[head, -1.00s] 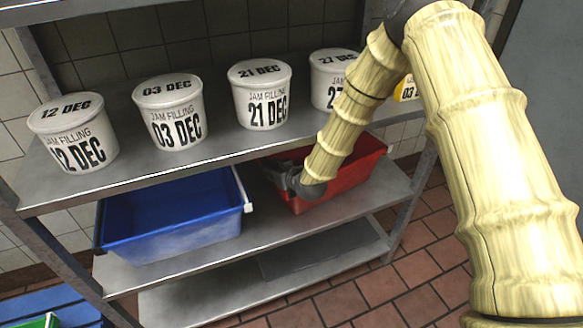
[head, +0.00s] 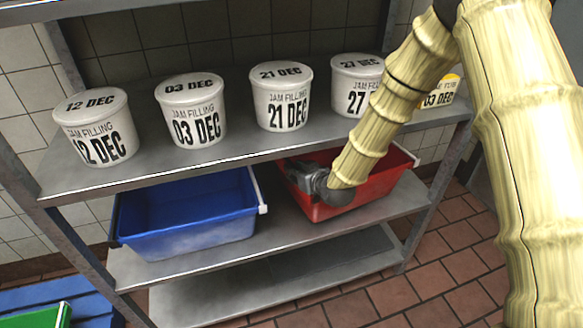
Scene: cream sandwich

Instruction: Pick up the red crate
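The red crate (head: 385,186) stands on the middle shelf, on the right side, partly under the top shelf. My gripper (head: 300,172) is at the crate's left end, over or against its near left wall. My arm's wrist covers part of the crate's front and inside. The fingers are small and dark against the crate, so I cannot tell whether they are open or shut on its rim.
A blue crate (head: 188,218) stands left of the red crate on the same shelf (head: 285,238). Several white jam tubs (head: 283,100) and a yellow-lidded tub (head: 440,92) stand on the top shelf (head: 235,142), close above. The bottom shelf (head: 290,285) looks empty. Tiled floor lies right.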

